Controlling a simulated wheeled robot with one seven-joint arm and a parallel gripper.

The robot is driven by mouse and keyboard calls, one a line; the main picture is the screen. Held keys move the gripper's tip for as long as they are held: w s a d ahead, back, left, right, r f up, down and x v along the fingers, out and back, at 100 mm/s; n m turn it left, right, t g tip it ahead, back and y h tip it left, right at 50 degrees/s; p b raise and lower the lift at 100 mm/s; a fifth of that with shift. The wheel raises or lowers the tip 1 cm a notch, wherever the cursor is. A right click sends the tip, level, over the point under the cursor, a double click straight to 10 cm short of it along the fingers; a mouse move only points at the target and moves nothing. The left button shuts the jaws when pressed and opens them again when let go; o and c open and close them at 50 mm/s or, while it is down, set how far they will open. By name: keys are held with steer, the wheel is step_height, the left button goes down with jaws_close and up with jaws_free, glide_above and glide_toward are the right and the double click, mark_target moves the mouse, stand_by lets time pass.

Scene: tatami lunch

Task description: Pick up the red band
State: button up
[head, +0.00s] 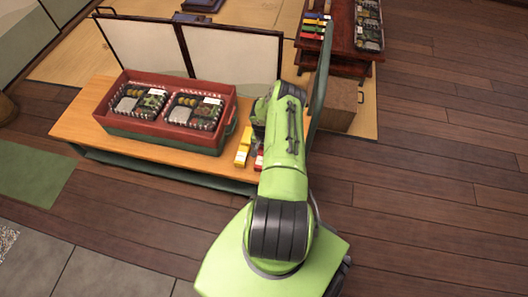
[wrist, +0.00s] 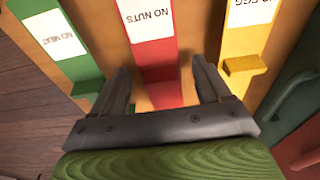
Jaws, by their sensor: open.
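The red band (wrist: 157,60) has a white label reading "NO NUTS" and lies on the orange wooden bench. In the wrist view my gripper (wrist: 160,68) is open, with one finger on each side of the red band. The fingers appear apart from it, and their height above the bench is hard to tell. In the head view a small part of the red band (head: 259,161) shows beside my arm, which hides most of the gripper.
A green band (wrist: 84,84) labelled "NO MEAT" and a yellow band (wrist: 240,67) flank the red one. On the bench (head: 75,128), a red crate (head: 160,132) holds lunch boxes. A folding screen (head: 228,52) stands behind. Wooden floor (head: 430,190) lies clear at right.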

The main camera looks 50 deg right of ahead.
steer(key=shift+f, duration=0.1)
steer(key=shift+c, duration=0.4)
steer(key=c, duration=0.7)
